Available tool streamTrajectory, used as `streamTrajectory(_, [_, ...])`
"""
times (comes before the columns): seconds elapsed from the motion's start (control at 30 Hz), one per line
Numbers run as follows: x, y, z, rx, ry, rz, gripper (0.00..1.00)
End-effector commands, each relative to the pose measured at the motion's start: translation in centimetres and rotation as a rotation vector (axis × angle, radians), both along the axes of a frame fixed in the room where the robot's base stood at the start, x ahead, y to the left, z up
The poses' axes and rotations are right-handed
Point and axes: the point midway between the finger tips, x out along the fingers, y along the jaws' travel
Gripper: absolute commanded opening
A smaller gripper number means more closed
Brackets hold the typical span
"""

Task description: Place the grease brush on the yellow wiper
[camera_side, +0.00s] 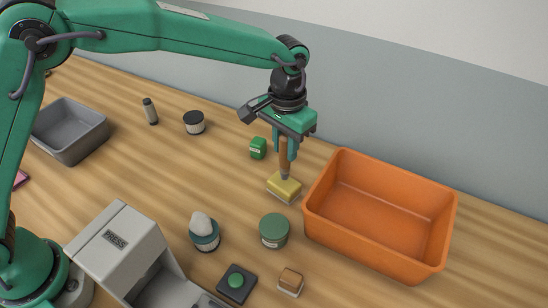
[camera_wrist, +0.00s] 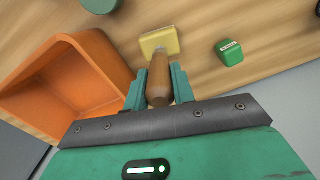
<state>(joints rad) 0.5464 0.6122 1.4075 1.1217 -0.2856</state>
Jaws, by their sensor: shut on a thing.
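My gripper (camera_side: 287,150) is shut on the grease brush (camera_side: 285,160), which has a brown wooden handle and hangs roughly upright. In the wrist view the handle (camera_wrist: 158,80) sits between the two green fingers. The yellow wiper (camera_side: 283,188) lies on the table directly below the brush, left of the orange bin. The brush's lower end is at the wiper's top; I cannot tell whether it touches. The wiper also shows in the wrist view (camera_wrist: 152,41), just past the brush's far end, which partly overlaps it.
An orange bin (camera_side: 440,235) stands close to the right of the wiper. A green block (camera_side: 258,148) is just behind left. A green-lidded jar (camera_side: 274,230), a jar with a pale lump (camera_side: 204,232) and a small brown-topped block (camera_side: 290,282) are in front. A grey press (camera_side: 120,245) stands front left.

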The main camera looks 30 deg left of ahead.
Motion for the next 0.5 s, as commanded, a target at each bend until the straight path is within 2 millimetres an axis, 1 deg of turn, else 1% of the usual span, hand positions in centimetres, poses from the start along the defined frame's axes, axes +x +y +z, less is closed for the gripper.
streamTrajectory(0.03, [-0.03,0.01,-0.55,0.001,0.002,0.000,0.03])
streamTrajectory(0.13, [0.00,-0.01,-1.11,0.000,0.000,0.000,0.03])
streamTrajectory(0.5, [-0.01,-0.01,-1.34,0.000,0.000,0.000,0.03])
